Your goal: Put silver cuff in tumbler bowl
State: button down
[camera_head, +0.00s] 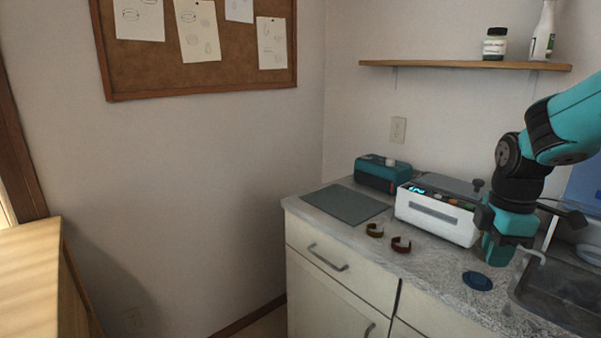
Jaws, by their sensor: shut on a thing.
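My gripper (497,251) is low over the right part of the counter, just right of the white machine. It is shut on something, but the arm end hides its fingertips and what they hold. I cannot make out a silver cuff anywhere. Two open cuffs lie apart on the counter in front of the white machine: a brass-brown one (374,231) and a reddish copper one (401,245). I cannot pick out the tumbler bowl for certain. A dark blue round piece (477,281) lies flat on the counter in front of my gripper.
The white machine (436,218) with a lit display stands left of my gripper. A teal box (383,171) and a dark grey mat (345,205) are farther left. A sink (562,297) is at the right. A wooden shelf (465,66) with bottles hangs above.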

jog(key=s+a+f+m, duration=0.1)
jog(key=a+f+m, duration=0.2)
jog(key=f+m, duration=0.4)
jog(key=s+a+f+m, duration=0.2)
jog(key=f+m, duration=0.6)
jog(key=f, duration=1)
jog(key=shift+a, duration=0.9)
jog(key=shift+s, duration=0.1)
